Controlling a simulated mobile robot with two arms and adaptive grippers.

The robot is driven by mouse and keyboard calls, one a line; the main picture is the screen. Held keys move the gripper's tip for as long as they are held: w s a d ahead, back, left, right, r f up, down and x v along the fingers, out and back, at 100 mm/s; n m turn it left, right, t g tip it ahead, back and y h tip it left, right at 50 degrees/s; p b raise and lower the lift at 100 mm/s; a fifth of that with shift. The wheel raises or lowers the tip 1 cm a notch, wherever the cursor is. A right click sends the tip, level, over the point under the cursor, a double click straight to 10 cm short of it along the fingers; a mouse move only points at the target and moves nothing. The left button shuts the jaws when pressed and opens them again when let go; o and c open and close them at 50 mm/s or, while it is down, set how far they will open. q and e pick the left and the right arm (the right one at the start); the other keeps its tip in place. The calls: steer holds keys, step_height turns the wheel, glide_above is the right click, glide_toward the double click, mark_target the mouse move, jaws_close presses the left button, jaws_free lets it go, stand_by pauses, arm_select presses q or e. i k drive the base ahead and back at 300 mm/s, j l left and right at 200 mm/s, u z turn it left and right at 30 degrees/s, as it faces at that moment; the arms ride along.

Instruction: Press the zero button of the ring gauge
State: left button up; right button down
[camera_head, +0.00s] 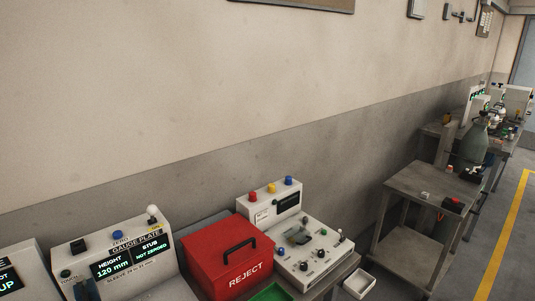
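A white gauge console (158,262) marked GAUGE PLATE stands at the lower left. Its screen (125,262) reads HEIGHT 120 mm and STUB NOT ZEROED. A blue button (117,235) sits on its top edge, with a small label above it that seems to read ZERO. A black knob (78,246) is to its left and a white-tipped post (152,213) to its right. I cannot tell for sure which device is the ring gauge. Neither of my grippers shows clearly.
A red REJECT box (215,252) stands right of the console. Beyond it is a white panel (312,252) with knobs and red, yellow and blue buttons behind. A dark blue object (87,290) is cut off at the bottom edge. A grey table (425,190) stands right.

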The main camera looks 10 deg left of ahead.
mark_target(118, 234)
steer(key=u, duration=1.4)
